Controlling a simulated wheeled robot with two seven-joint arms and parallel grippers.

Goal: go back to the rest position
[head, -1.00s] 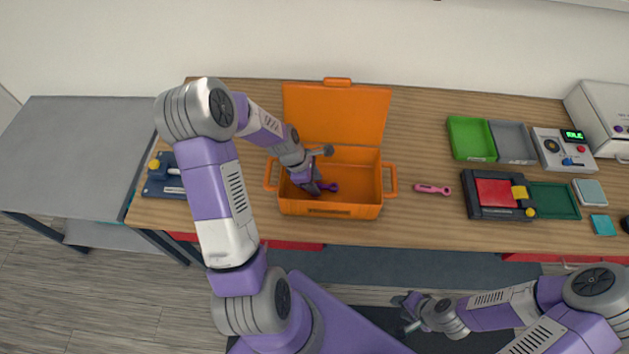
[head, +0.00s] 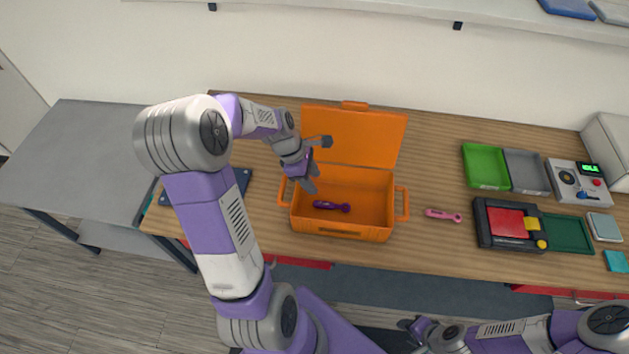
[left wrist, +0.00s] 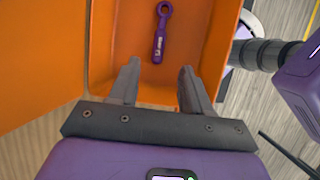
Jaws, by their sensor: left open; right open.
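My left gripper (head: 311,180) is open and empty, above the left part of the open orange case (head: 342,234). In the left wrist view its two fingers (left wrist: 157,85) are apart with nothing between them. A purple wrench-like tool (head: 331,207) lies on the case floor; it also shows in the left wrist view (left wrist: 160,32), beyond the fingertips and apart from them. My right gripper (head: 414,326) is low at the bottom of the head view, in front of the table and away from everything on it; it is open.
A pink tool (head: 443,215) lies on the wooden table (head: 280,258) right of the case. Farther right are a green tray (head: 485,167), a grey tray (head: 527,172), a black-framed red unit (head: 505,224) and a dial device (head: 578,180). A grey side table (head: 70,155) stands left.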

